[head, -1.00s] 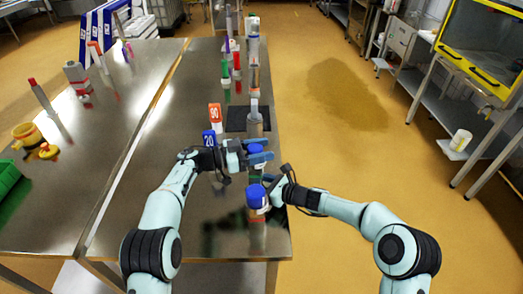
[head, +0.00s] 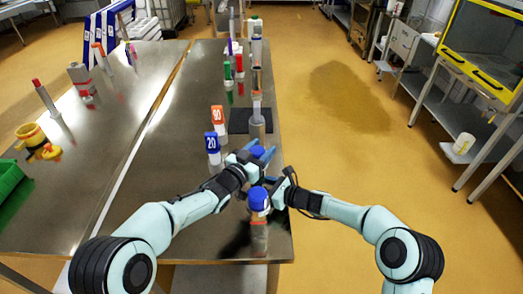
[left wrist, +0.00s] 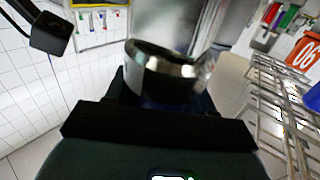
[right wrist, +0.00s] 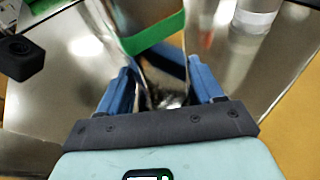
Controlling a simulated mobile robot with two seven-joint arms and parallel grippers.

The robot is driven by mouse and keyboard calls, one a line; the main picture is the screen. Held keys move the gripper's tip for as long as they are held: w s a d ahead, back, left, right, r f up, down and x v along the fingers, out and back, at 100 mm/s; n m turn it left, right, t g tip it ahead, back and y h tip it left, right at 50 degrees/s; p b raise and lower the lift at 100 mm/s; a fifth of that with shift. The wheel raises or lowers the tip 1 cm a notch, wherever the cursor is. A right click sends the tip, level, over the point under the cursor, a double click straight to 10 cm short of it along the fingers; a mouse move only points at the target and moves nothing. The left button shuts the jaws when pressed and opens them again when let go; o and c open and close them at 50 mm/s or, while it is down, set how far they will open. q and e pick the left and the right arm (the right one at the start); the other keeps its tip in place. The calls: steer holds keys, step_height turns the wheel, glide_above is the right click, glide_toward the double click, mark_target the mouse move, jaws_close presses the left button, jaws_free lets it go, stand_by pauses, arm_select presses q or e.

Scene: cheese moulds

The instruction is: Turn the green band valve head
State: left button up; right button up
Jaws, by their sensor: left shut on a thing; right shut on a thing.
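In the right wrist view a steel cylinder with a green band (right wrist: 152,36) stands between and beyond the blue jaws of my right gripper (right wrist: 166,85). The jaws are shut on its metal. My left gripper (head: 263,154) is shut on a shiny round metal part (left wrist: 165,72), seen in the left wrist view. In the head view my right gripper (head: 279,186) is just below and right of the left one, close to it. The valve head's green band is hidden in the head view by the grippers and a blue cap.
A blue-capped item (head: 258,199) shows near the table front beside my right gripper. The blue 20 block (head: 212,148) and orange 90 block (head: 218,118) stand left of the left gripper. A dark mat (head: 238,121) with a grey cylinder (head: 257,126) lies behind.

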arm_select(q)
steer(key=shift+r+n+y, duration=0.15)
steer(key=shift+n+y, duration=0.15)
steer(key=shift+y, duration=0.1)
steer(key=o, duration=0.9)
steer(key=shift+o, duration=0.4)
steer(key=shift+a, duration=0.1)
steer(key=v, duration=1.2)
steer(key=shift+f, duration=0.25)
